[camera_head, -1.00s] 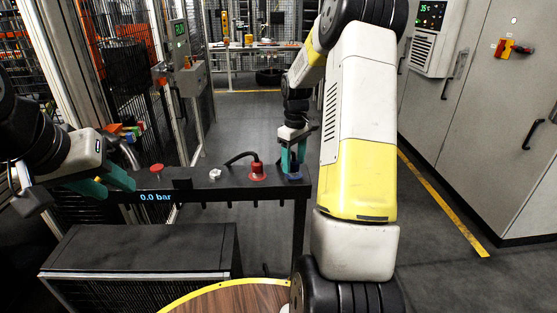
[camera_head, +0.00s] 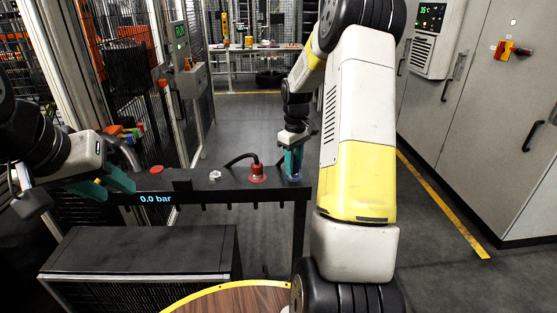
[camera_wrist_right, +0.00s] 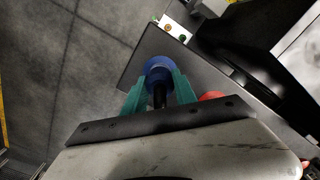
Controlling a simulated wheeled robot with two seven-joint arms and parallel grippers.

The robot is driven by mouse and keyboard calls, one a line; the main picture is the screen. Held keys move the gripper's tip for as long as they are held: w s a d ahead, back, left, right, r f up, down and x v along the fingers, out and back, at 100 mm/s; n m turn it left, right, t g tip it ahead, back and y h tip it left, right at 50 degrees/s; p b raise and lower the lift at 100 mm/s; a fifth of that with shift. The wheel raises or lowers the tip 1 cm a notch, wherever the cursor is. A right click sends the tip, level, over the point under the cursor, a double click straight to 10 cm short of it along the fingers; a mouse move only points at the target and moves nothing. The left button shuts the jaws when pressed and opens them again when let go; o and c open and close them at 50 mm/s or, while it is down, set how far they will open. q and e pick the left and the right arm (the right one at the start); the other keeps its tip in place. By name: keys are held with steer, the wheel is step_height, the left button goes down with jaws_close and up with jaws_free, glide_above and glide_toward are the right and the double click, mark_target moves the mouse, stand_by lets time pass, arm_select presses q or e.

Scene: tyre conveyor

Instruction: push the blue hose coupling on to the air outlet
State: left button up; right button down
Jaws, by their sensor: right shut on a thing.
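The blue hose coupling (camera_head: 293,179) is at the right end of the dark bar (camera_head: 235,190), mostly hidden by my right gripper (camera_head: 292,163). In the right wrist view, the blue coupling (camera_wrist_right: 158,68) sits between the teal fingers of my right gripper (camera_wrist_right: 160,95), which is shut on it. A black stem shows between the fingers. A bare silver fitting (camera_head: 215,175), which looks like an air outlet, stands on the bar to the left. My left gripper (camera_head: 103,188) is open and empty at the bar's left end.
A red coupling (camera_head: 257,174) with a black hose stands on the bar between the silver fitting and my right gripper. A red button (camera_head: 156,170) is near the left end. The bar's display (camera_head: 155,199) reads 0.0 bar. A dark box (camera_head: 140,252) stands below.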

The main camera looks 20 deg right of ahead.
steer(key=shift+r, duration=0.15)
step_height(320, 180, up, 4)
steer(key=shift+f, duration=0.2)
steer(key=s+a, duration=0.3)
steer(key=s, duration=0.4)
steer(key=s+a+r, duration=0.1)
steer(key=s+a, duration=0.2)
steer(key=s, duration=0.4)
steer(key=shift+s+a, duration=0.3)
steer(key=shift+a, duration=0.1)
